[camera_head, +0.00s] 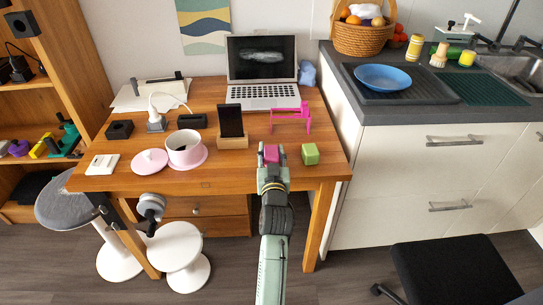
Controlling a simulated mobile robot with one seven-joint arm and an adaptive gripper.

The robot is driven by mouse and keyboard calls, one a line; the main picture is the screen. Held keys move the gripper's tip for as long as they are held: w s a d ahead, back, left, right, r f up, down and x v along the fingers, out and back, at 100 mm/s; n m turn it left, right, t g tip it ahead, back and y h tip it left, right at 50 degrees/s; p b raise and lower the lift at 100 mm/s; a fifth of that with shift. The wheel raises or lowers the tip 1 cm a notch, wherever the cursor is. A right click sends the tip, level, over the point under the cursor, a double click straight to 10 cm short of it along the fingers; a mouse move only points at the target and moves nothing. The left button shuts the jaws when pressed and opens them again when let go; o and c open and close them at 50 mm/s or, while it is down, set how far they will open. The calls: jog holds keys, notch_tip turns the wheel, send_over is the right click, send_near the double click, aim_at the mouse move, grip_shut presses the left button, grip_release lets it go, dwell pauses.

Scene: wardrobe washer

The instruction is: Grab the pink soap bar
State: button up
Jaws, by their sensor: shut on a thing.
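The pink soap bar (271,153) is at the front part of the wooden desk, right of the middle. My gripper (271,160) reaches in from the front edge and is shut on the soap bar, with its fingers on either side. The far end of the soap shows between the fingers; its near part is hidden by my gripper. I cannot tell whether the soap touches the desk top.
A green cube (310,154) stands close to the right of my gripper. A pink frame-like stand (290,118) is behind it. A phone on a wooden stand (232,141) and a white-and-pink pot (184,148) are to the left. A laptop (262,92) stands at the back.

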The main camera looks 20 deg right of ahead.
jog(key=shift+c, duration=1.3)
jog(key=shift+r, duration=0.15)
